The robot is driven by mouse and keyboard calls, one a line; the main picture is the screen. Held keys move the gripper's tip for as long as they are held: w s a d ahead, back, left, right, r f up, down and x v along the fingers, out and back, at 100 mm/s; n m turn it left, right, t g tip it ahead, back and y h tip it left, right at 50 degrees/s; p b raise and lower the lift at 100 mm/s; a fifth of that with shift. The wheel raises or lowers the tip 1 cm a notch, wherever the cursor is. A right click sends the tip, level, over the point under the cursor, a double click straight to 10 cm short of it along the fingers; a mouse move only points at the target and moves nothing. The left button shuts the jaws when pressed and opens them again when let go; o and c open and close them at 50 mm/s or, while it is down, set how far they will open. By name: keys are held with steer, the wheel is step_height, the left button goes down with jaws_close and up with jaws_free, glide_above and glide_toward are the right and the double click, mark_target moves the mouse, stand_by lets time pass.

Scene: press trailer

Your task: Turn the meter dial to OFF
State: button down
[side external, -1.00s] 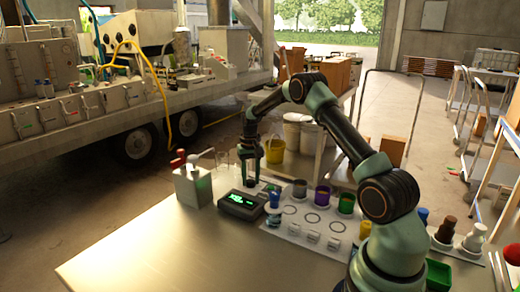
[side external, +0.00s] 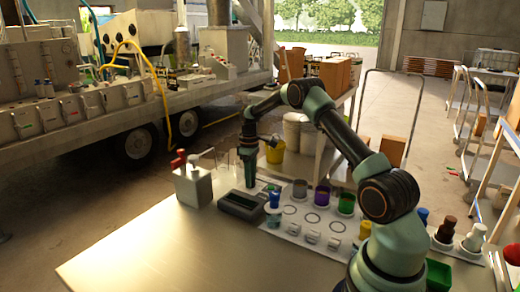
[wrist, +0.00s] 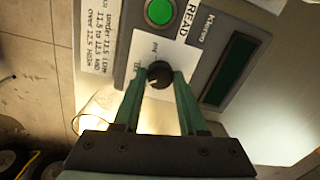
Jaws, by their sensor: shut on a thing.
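The meter (side external: 242,205) is a grey box on the steel bench, and its display is dark. In the wrist view its dark display (wrist: 230,68) also shows blank. The black round dial (wrist: 159,74) sits on a white label plate on the meter, with small lettering around it too small to read surely. My gripper (wrist: 157,80) is shut on the dial, one finger on each side. In the side view my gripper (side external: 250,184) points down at the meter's far side, where the dial is hidden.
A green READ button (wrist: 159,12) is beside the dial. A metal box with a red-knobbed lever (side external: 192,185) stands left of the meter. A white circle-marked sheet (side external: 300,245) and several coloured cups are to the right. The bench's front left is clear.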

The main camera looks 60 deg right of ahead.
steer(key=shift+s+d+f+n, duration=0.1)
steer(key=shift+d+n, duration=0.05)
steer(key=shift+n, duration=2.05)
steer(key=shift+c, duration=2.3)
jaws_free()
steer(key=shift+r, duration=0.2)
step_height(320, 180, up, 12)
steer(key=shift+w, duration=0.35)
